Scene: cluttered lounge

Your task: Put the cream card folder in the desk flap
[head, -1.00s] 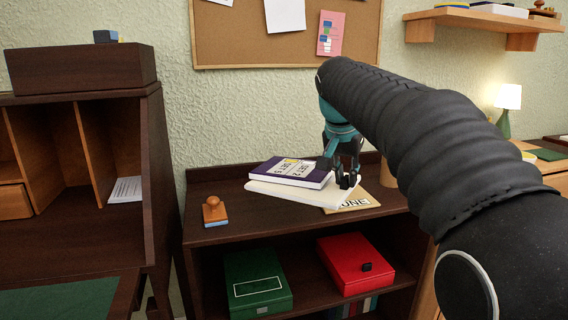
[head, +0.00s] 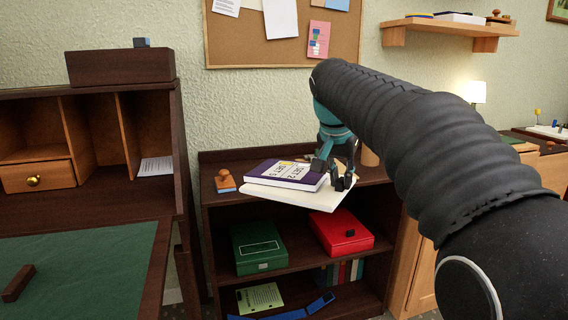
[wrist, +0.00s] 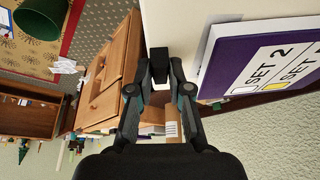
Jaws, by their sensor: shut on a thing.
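The cream card folder (head: 300,195) is a flat, pale slab at the top of the dark shelf unit, its front corner reaching past the unit's front edge in the head view. A purple box or book marked SET 2 and SET 5 (head: 286,174) lies on it. My gripper (head: 342,184) is shut on the folder's right side; the wrist view shows the fingers (wrist: 160,70) at the pale folder edge (wrist: 190,32), beside the purple item (wrist: 262,60). The dark desk at left has its flap (head: 80,262) lowered, with a green surface and a dark bar (head: 18,283) on it.
A wooden stamp (head: 225,181) stands on the shelf top's left. Green (head: 258,247) and red (head: 341,233) boxes sit on the shelf below. The desk's upright side (head: 185,190) stands between shelf and flap. Most of the flap is bare.

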